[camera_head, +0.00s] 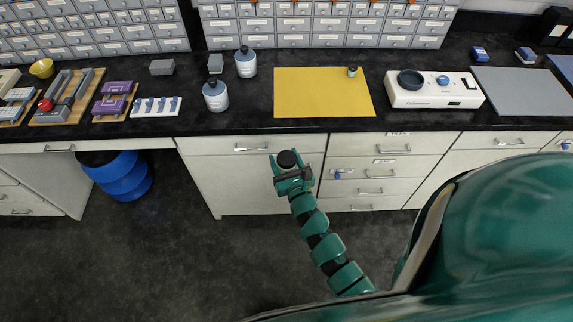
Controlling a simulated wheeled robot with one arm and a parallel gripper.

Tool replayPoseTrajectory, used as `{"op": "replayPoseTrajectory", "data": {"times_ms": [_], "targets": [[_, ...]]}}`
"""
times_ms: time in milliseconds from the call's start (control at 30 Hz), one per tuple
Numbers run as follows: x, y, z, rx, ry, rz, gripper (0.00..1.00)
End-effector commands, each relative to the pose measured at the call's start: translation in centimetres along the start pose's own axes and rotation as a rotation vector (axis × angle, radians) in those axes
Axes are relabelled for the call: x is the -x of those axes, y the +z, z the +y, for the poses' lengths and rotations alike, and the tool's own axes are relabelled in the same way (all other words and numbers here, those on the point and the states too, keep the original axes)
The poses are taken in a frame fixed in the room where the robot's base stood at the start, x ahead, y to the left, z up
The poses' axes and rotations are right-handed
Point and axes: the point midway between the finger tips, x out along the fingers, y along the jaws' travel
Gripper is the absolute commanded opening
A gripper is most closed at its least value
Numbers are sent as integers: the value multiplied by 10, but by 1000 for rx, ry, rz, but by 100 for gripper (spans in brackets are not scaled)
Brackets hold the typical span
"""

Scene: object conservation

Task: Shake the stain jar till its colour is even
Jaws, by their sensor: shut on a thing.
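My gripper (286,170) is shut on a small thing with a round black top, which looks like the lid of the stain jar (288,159). I see it from above, held in front of the drawers and clear of the counter. The fingers hide its body, so I cannot tell its colour or whether that colour is even.
The black counter carries a yellow mat (320,95) with a small dark-capped jar (352,71) on it. A white device (434,90) stands to the right. Two black-capped bottles (215,97) (246,65) stand left of the mat. A blue drum (122,177) stands under the counter.

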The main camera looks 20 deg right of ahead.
Motion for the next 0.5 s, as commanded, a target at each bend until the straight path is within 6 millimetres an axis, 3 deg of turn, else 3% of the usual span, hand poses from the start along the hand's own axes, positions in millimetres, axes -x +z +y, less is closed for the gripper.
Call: {"op": "replayPoseTrajectory", "data": {"times_ms": [400,500], "targets": [[0,45,2,3,5,-6,35],[0,45,0,1,1,-1,35]]}}
